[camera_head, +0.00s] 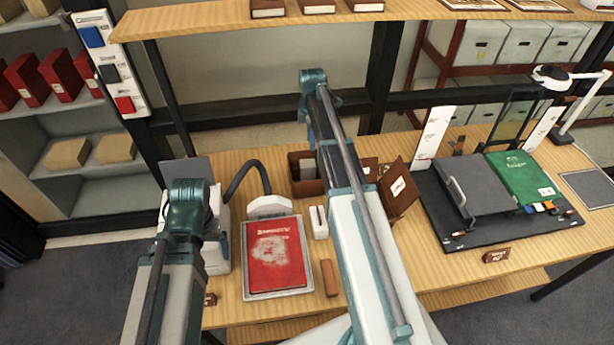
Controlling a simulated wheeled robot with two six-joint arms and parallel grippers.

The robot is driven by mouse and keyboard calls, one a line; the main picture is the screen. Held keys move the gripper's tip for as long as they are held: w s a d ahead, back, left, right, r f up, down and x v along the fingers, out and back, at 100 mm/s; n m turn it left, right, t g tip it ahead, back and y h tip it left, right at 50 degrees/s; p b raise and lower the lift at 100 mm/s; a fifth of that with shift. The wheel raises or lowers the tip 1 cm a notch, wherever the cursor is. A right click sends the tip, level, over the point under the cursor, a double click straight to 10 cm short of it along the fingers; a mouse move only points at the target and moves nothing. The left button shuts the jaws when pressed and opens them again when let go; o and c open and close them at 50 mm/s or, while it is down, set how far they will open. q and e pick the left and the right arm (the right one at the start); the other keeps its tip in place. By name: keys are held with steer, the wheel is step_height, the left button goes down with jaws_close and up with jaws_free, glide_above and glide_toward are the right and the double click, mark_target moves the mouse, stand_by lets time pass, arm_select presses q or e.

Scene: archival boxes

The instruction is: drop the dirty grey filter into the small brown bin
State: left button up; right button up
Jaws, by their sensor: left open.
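A small open brown box (308,188), likely the bin, stands at the back of the table, partly behind my right arm. A pale grey patch shows inside it; I cannot tell whether that is the filter. A flat dark grey panel (184,168) sits behind my left arm at the table's left end, beside a white machine with a black hose; it may be the filter. My left gripper (190,225) is open, at the left by the white machine, its fingers hard to make out. My right arm reaches over the table's middle; its fingers cannot be made out.
A red book (275,255) lies on a pale tray, with a white holder (319,222) and a brown block (329,278) to its right. A tilted brown labelled box (399,190) stands at the back. A black mat (520,232) carries a grey press and green folder (522,175).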

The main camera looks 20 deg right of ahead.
arm_select(q)
steer(key=shift+r, duration=0.1)
arm_select(e)
steer(key=shift+r, duration=0.1)
arm_select(q)
step_height(320, 180, up, 14)
steer(key=p, duration=1.3)
steer(key=shift+f+p, duration=0.2)
steer(key=shift+p, duration=0.2)
arm_select(e)
step_height(320, 180, up, 14)
arm_select(q)
steer(key=shift+s, duration=0.1)
arm_select(e)
steer(key=shift+f, duration=0.25)
